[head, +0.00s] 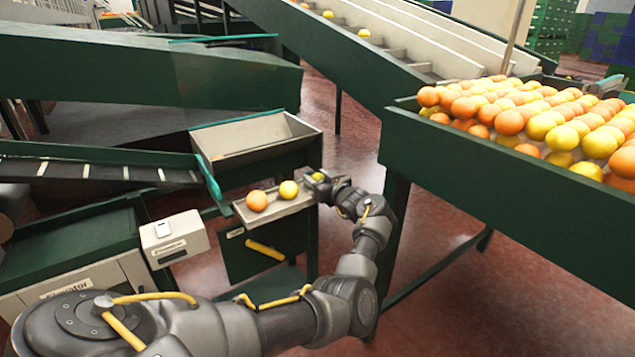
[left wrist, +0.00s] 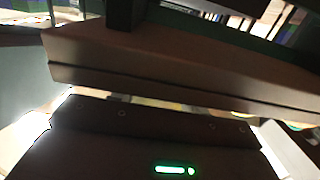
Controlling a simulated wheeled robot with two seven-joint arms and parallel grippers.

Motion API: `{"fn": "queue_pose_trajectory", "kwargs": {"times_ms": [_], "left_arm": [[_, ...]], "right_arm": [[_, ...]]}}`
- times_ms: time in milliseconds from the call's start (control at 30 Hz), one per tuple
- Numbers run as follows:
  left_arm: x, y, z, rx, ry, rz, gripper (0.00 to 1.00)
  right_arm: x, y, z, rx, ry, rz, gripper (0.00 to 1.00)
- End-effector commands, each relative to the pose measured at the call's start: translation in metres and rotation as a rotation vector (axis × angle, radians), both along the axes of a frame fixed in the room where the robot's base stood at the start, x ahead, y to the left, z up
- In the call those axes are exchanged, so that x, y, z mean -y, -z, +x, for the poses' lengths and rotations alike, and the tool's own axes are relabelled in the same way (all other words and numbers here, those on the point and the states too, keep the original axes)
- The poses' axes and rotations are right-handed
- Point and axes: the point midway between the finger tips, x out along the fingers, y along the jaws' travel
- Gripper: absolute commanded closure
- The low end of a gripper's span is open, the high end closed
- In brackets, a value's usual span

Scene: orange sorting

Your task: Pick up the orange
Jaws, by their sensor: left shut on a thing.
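An orange (head: 257,201) rests on a small metal tray (head: 242,212) in the head view. A yellow fruit (head: 289,190) lies just to its right on the same tray. My left gripper (head: 316,180) is at the right end of the tray, shut on another yellow-green fruit (head: 318,176), which is mostly hidden by the fingers. The orange is apart from the gripper, to its left. The left wrist view is dark and shows mainly the gripper housing and a broad edge; the held fruit is not clear there. My right gripper is not in view.
A green-sided table (head: 490,165) full of oranges and yellow fruit stands at the right, close to my left arm. An empty metal bin (head: 255,140) is behind the tray. A white box (head: 174,238) stands at the left. Conveyors (head: 130,75) fill the back.

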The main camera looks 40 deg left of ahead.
Motion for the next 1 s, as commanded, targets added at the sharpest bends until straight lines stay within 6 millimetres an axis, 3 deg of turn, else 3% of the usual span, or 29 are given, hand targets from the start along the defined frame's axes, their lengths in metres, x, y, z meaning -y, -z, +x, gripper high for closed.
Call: {"fn": "queue_pose_trajectory", "kwargs": {"times_ms": [267,700,1000], "left_arm": [[0.001,-0.006,0.001,0.002,0.001,0.0,0.79],[0.001,-0.084,0.001,0.004,0.001,0.0,0.79],[0.001,-0.101,0.001,0.001,0.002,0.0,0.79]], "right_arm": [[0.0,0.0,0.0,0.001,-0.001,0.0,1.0],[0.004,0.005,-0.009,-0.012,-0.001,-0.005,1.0],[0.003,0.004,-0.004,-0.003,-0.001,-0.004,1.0]]}}
